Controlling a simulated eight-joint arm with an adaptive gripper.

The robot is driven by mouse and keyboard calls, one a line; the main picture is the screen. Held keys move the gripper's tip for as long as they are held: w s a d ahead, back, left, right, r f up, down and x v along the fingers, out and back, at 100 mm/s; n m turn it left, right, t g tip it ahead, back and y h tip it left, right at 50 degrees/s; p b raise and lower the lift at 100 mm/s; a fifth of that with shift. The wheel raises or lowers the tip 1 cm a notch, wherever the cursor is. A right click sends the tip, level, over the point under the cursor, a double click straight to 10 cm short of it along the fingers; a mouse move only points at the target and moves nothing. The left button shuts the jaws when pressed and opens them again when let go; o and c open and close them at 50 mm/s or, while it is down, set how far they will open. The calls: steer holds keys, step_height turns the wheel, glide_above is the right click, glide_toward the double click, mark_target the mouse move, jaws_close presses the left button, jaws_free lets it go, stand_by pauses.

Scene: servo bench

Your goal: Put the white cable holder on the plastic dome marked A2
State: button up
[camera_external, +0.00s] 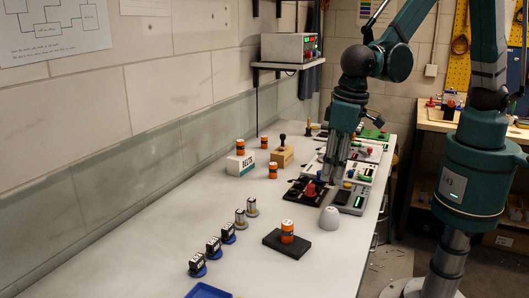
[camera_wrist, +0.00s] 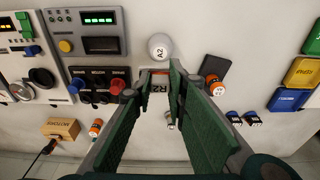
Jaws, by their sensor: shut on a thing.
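The plastic dome marked A2 (camera_wrist: 160,47) is pale and rounded. It sits on the bench just beyond my fingertips in the wrist view, with its top bare. In the external view the dome (camera_external: 329,218) stands nearer the camera than my gripper (camera_external: 333,178), beside the grey panel. In the wrist view my gripper (camera_wrist: 160,76) is shut on a small pale piece marked R2 (camera_wrist: 158,88), with a reddish strip by it. My fingers hide most of this piece, so I cannot make out its full shape or surely tell it is the white cable holder.
A black block (camera_external: 271,246) with an orange-and-white cylinder (camera_external: 287,231) stands left of the dome. Control panels (camera_wrist: 95,45) with knobs lie close by. Small black devices (camera_external: 213,247) and a blue tray (camera_external: 207,291) are nearer the camera.

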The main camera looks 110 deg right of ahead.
mark_target(329, 209)
steer(key=shift+f, duration=1.95)
steer(key=shift+f, duration=0.15)
steer(key=shift+f, duration=1.95)
steer(key=shift+f, duration=0.2)
steer(key=o, duration=0.9)
steer(key=shift+r, duration=0.3)
steer(key=shift+s+a+r, duration=0.15)
steer(key=shift+s+r, duration=0.05)
steer(key=shift+r, duration=1.75)
steer(key=shift+s+a+r, duration=0.15)
steer(key=shift+a+r, duration=0.05)
steer(key=shift+r, duration=1.8)
steer(key=shift+s+a+r, duration=0.15)
steer(key=shift+s+r, duration=0.05)
steer(key=shift+r, duration=1.75)
